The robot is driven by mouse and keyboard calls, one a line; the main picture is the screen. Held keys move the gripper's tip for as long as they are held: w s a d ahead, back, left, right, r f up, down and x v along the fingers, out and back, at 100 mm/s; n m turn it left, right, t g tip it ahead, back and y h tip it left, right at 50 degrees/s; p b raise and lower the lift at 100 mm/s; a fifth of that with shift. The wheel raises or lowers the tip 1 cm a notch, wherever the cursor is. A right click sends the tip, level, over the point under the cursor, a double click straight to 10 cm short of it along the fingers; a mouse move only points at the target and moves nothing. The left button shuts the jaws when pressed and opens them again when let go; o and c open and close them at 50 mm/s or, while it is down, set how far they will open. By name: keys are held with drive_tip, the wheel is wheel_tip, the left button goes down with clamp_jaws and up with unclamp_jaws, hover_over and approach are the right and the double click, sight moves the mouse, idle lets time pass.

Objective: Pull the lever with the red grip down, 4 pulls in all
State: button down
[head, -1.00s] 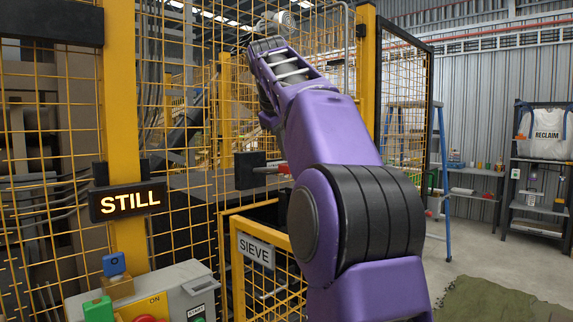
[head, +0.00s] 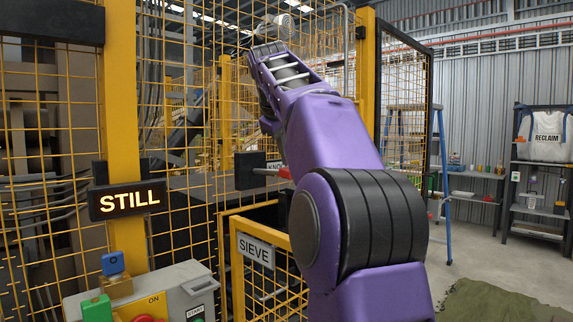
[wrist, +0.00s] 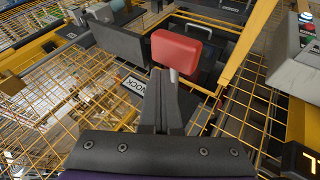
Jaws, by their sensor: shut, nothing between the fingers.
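The lever's red grip (head: 285,172) shows in the head view at the end of a thin metal rod, beside a black box (head: 248,170), partly covered by my arm. In the wrist view the red grip (wrist: 181,49) is a rounded block just beyond my gripper (wrist: 166,78). The fingers are shut and empty, with their tips close to the grip's near side and its short metal stem. I cannot tell whether they touch. In the head view my arm hides the gripper. A lit sign (head: 124,201) reads STILL.
Yellow mesh fencing (head: 180,130) surrounds the lever. A low mesh gate with a SIEVE sign (head: 256,250) stands below it. A control box (head: 150,292) with buttons is at lower left.

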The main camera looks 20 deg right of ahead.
drive_tip(key=shift+s+d+f+b, duration=0.15)
drive_tip(key=shift+f+b, duration=0.85)
drive_tip(key=shift+f, duration=0.15)
drive_tip(key=shift+s+d+f+b, duration=0.15)
drive_tip(key=shift+f+b, duration=0.8)
drive_tip(key=shift+f, duration=0.2)
idle(1.8)
drive_tip(key=shift+r, duration=0.15)
wheel_tip(320, 180, up, 4)
drive_tip(key=p, duration=0.5)
drive_tip(key=shift+w+r, duration=0.1)
drive_tip(key=shift+r, duration=0.1)
drive_tip(key=shift+r+p, duration=0.55)
drive_tip(key=shift+p, duration=0.1)
drive_tip(key=shift+w+a+r+p, duration=0.1)
drive_tip(key=shift+a+r+p, duration=0.1)
drive_tip(key=shift+r+p, duration=0.4)
idle(1.6)
